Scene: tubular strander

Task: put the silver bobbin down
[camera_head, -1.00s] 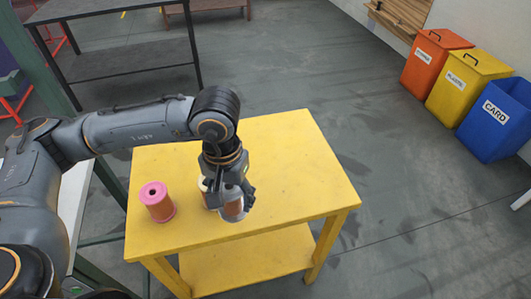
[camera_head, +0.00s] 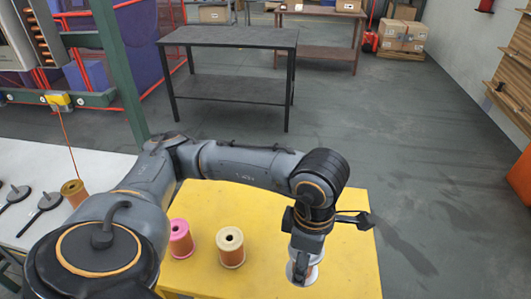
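The silver bobbin (camera_head: 314,273), with pale metallic flanges and a copper-coloured winding, is upright at the right part of the yellow table (camera_head: 345,278), apparently resting on its top. My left gripper (camera_head: 333,243) is over it and partly hides it. One dark finger is at the bobbin's near side, and the other sticks out to the right, clear of it, so the gripper looks open. A bobbin with a cream flange (camera_head: 231,250) and a pink-flanged bobbin (camera_head: 180,239) stand to the left on the same table. My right gripper is out of view.
A white bench (camera_head: 22,222) at the left holds an orange bobbin (camera_head: 74,192) and dark tools (camera_head: 42,206). A green post (camera_head: 118,70) rises beside it. A dark metal table (camera_head: 230,38) stands behind. Grey floor is free to the right.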

